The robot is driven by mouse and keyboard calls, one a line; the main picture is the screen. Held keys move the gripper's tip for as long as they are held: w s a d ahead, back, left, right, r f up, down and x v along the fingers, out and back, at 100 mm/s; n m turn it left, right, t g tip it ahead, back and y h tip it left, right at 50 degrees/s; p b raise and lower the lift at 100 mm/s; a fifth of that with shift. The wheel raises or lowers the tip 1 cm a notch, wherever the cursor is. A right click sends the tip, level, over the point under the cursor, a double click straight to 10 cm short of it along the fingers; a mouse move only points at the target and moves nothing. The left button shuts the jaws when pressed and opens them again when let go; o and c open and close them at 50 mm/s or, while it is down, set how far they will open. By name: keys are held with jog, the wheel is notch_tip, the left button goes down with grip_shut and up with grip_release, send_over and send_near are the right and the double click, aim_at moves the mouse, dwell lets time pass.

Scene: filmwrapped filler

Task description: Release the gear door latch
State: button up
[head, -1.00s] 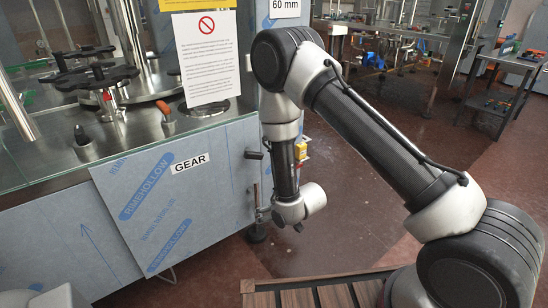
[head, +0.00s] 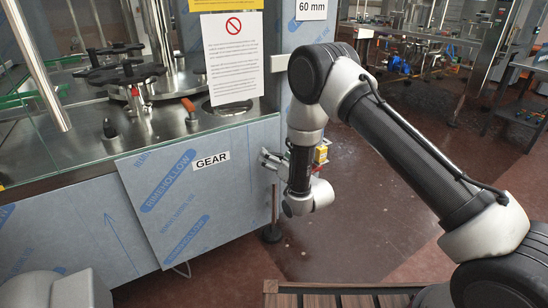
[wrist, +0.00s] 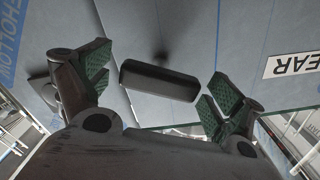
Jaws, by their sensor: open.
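The gear door (head: 195,205) is a film-wrapped panel with a GEAR label (head: 211,160), low on the machine front. The label also shows upside down in the wrist view (wrist: 292,65). A dark, bar-shaped latch handle (wrist: 158,80) stands out from the blue-grey panel in the wrist view. My gripper (wrist: 160,88) is open, with one green-padded finger off each end of the handle. I cannot tell how far the fingertips are from the panel. In the head view my gripper (head: 268,160) is beside the door's right edge, and the latch there is hidden behind it.
A glass-edged machine deck (head: 140,130) with black star wheels (head: 125,72) is above the door. A paper notice (head: 232,58) hangs over the deck. The floor (head: 350,215) right of the machine is open. A slatted wooden platform (head: 340,297) lies in front.

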jog(key=shift+w+a, duration=0.2)
jog(key=shift+w, duration=0.05)
jog(key=shift+c, duration=0.2)
jog(key=c, duration=1)
jog(key=n, duration=0.5)
jog(key=o, duration=1)
jog(key=shift+o, duration=0.2)
